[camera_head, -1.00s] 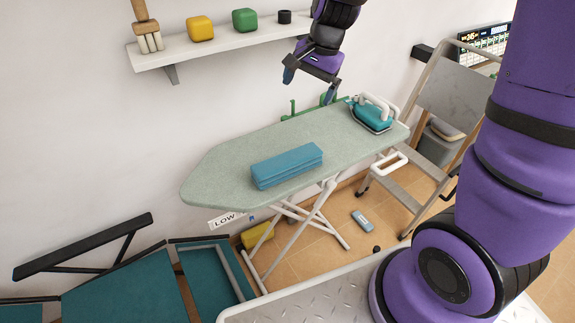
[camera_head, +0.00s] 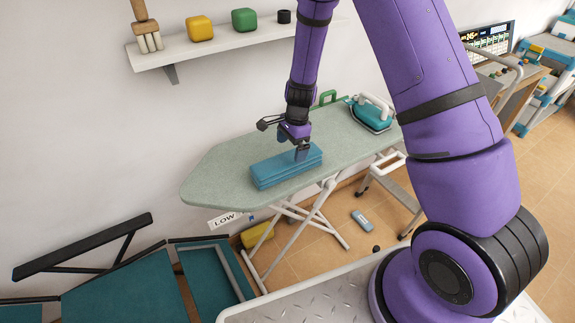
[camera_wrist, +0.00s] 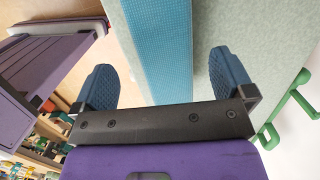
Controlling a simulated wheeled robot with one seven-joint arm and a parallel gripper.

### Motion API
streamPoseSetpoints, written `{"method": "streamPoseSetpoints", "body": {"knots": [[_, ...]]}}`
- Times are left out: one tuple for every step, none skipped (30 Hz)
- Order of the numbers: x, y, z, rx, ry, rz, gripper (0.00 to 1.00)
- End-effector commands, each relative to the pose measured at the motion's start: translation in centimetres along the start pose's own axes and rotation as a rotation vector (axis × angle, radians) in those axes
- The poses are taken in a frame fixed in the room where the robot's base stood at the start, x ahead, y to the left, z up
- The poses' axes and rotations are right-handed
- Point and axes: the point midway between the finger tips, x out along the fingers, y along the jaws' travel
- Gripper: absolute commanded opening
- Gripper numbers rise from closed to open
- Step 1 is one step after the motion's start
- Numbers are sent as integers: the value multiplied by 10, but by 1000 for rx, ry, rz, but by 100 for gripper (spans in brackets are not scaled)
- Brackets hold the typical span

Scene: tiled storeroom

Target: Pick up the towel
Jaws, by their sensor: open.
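The folded blue towel (camera_head: 280,168) lies on the ironing board (camera_head: 225,168), near its front edge. It also shows in the wrist view (camera_wrist: 160,45) as a long textured band. In the wrist view my gripper (camera_wrist: 160,82) is open, with one blue finger on each side of the towel and gaps between the fingers and the cloth. I cannot tell whether the fingertips touch the board.
A teal iron (camera_head: 369,115) stands on the board's right end, with a green frame (camera_head: 328,97) behind the board. A wall shelf (camera_head: 215,45) holds yellow and green blocks above. A teal chair (camera_head: 125,290) is at lower left.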

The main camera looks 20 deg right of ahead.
Motion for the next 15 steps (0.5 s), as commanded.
{"method": "streamPoseSetpoints", "body": {"knots": [[9,1,-1,3,-1,3,100],[13,1,-1,3,-1,3,100],[18,0,-1,2,0,2,100],[21,0,0,1,-1,2,100],[24,0,0,0,-1,2,100],[27,0,0,-1,-1,2,100],[28,0,0,-1,0,1,100],[29,0,0,-1,0,0,100],[31,0,0,-1,0,0,100],[33,0,0,-1,0,0,100],[35,0,0,-1,0,1,100],[39,0,1,-1,-1,2,100],[43,0,1,-1,-1,3,100],[47,0,2,0,-2,3,100],[53,0,2,0,-1,3,100]]}}
